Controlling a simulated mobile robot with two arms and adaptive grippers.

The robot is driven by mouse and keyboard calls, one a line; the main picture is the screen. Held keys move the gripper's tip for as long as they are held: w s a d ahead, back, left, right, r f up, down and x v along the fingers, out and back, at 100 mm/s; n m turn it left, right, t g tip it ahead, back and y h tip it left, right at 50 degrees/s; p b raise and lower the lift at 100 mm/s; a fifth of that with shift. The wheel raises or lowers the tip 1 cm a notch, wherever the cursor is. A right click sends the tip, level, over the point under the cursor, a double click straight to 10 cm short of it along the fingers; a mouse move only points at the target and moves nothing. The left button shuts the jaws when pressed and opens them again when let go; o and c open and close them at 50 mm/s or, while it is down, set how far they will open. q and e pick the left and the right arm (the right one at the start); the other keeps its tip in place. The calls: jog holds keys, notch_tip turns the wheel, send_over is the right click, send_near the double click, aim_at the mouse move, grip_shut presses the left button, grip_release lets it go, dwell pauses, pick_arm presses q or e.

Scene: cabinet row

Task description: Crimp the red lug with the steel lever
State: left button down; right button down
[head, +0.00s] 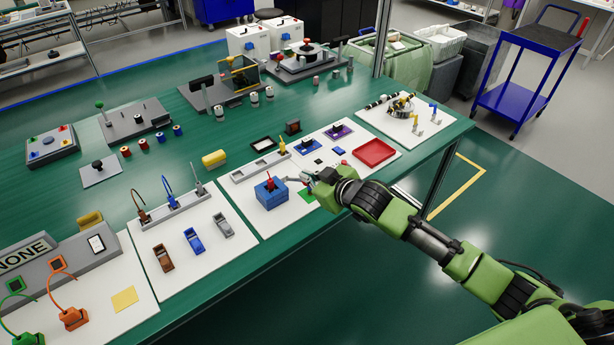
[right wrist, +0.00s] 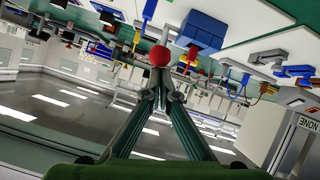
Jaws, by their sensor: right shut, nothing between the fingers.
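A blue block (head: 270,196), probably the crimping tool, stands on the white mat, with a red upright piece (head: 269,183), likely the red lug, at its top. A thin grey steel lever (head: 295,180) runs from the block's right side toward my right gripper (head: 311,181). In the right wrist view the blue block (right wrist: 203,30) is beyond the fingers. A red ball (right wrist: 160,55), which looks like the lever's knob, is just at the fingertips (right wrist: 159,72). The fingers are closed together with nothing between them. I cannot tell whether they touch the ball. My left gripper is out of view.
A green patch (head: 306,195) lies on the mat right of the block. A red tray (head: 375,152) is to the right. Brown, blue and grey blocks (head: 193,240) stand on the mat to the left.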

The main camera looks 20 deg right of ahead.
jog(key=shift+s+d+f+t+y+b, duration=0.2)
jog(key=shift+s+f+t+b, duration=0.45)
jog(key=shift+f+b, duration=0.7)
jog(key=shift+s+d+f+t+y+b, duration=0.15)
jog(key=shift+s+d+f+t+b, duration=0.2)
jog(key=shift+s+f+b, duration=0.7)
jog(key=shift+s+d+f+t+y+b, duration=0.15)
jog(key=shift+s+f+t+b, duration=0.35)
jog(key=shift+f+b, duration=1.1)
jog(key=shift+f, duration=0.2)
